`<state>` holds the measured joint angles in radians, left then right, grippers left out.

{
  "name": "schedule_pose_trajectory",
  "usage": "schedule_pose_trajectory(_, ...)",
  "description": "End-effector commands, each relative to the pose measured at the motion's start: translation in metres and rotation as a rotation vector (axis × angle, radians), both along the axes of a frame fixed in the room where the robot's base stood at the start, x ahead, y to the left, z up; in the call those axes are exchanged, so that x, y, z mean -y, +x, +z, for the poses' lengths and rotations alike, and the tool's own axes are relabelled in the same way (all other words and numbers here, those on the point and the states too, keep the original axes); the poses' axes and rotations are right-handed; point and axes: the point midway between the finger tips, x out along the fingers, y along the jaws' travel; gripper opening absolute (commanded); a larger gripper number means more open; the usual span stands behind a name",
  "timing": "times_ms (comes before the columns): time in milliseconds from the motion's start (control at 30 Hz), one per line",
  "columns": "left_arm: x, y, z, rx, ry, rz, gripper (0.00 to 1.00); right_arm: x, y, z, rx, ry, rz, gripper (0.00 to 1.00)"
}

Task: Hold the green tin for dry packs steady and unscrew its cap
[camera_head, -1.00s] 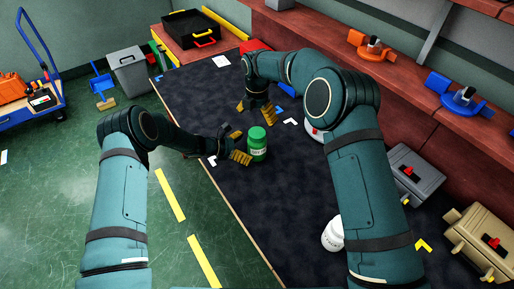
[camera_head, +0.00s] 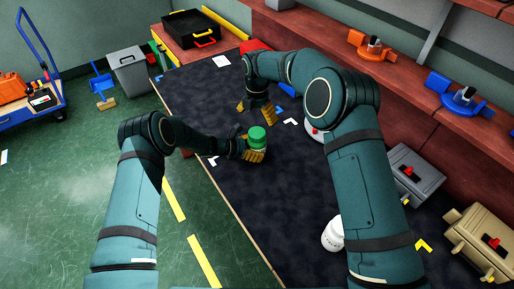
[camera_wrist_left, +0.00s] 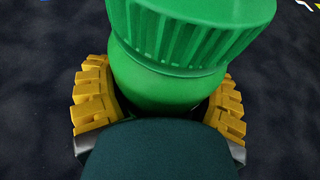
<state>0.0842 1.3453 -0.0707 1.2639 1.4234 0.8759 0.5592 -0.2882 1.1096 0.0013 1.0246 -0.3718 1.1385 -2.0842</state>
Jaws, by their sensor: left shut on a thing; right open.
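The green tin (camera_head: 258,147) stands upright on the dark mat, with its green ribbed cap (camera_head: 256,133) on top. My left gripper (camera_head: 254,154) is shut on the tin's body below the cap. In the left wrist view the cap (camera_wrist_left: 190,35) fills the top, and the yellow fingers of my left gripper (camera_wrist_left: 158,108) lie on both sides of the green body (camera_wrist_left: 155,85). My right gripper (camera_head: 256,108) is open and empty, just behind the tin, pointing down. The tin's lower part is partly hidden by the left fingers.
A white jar (camera_head: 333,236) stands nearer on the dark mat (camera_head: 250,190), beside my right forearm. Grey (camera_head: 414,172) and beige (camera_head: 478,240) cases line the right side. A black tray (camera_head: 190,28) is at the back. The mat left of the white jar is clear.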

Motion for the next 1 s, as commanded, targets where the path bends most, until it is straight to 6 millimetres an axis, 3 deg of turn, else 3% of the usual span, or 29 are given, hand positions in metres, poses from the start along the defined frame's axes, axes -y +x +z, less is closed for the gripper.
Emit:
schedule_pose_trajectory(67,0.0,0.0001,0.0003,0.0,-0.001,0.0,0.28,0.0,0.0,0.0,0.0,0.0,0.0,0.92)
schedule_pose_trajectory(100,0.0,0.0,0.0003,0.0,-0.001,0.0,0.0,0.0,0.0,0.0,0.0,0.0,-0.001,0.92)
schedule_pose_trajectory(367,0.0,0.0001,0.0004,0.0,-0.001,0.0,0.0,-0.0001,-0.0012,-0.002,-0.006,-0.003,-0.172,0.92)
schedule_pose_trajectory(1000,0.0,0.0001,0.0004,0.0,-0.001,0.0,0.0,-0.0004,-0.0054,-0.009,-0.023,-0.024,-1.397,0.92)
